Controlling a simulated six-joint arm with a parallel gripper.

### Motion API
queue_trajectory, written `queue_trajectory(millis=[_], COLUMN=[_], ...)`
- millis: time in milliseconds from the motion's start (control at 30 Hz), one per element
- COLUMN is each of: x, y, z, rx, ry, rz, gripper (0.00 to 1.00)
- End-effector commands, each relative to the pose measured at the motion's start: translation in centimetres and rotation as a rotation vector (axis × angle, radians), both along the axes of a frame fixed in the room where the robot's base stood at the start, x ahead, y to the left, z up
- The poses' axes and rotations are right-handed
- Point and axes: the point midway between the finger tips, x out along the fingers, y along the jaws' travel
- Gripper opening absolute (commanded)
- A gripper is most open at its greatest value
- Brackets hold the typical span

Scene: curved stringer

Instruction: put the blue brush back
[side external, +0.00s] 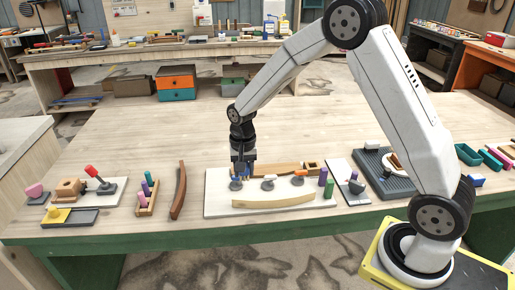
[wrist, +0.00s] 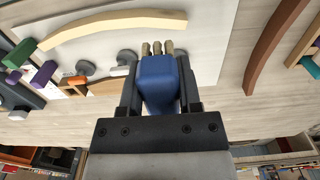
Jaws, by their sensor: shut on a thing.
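The blue brush is in my gripper (side external: 243,172), which is low over the left part of the pale board (side external: 216,207). In the wrist view the blue brush (wrist: 158,85) sits between the two dark fingers, with its tan bristles pointing away from the palm. In the side view only a bit of blue shows at the fingers. I cannot tell whether the bristles touch the board. No empty place for the brush can be made out for certain.
Green (side external: 329,189) and purple pegs stand at the right. A brown curved strip (side external: 178,195) and a peg rack (side external: 147,206) lie left.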

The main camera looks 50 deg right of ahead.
Motion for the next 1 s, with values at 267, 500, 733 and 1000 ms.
queue_trajectory(millis=[267, 500, 733, 1000], x=[-0.1, 1.5, 4.1, 7.1], y=[0.2, 0.1, -0.1, -0.3], z=[0.0, -0.7, -2.0, -3.3], rx=[0.0, 0.0, 0.0, 0.0], ry=[0.0, 0.0, 0.001, 0.0], rz=[0.013, 0.012, 0.011, 0.011], gripper=[0.0, 0.0, 0.0, 0.0])
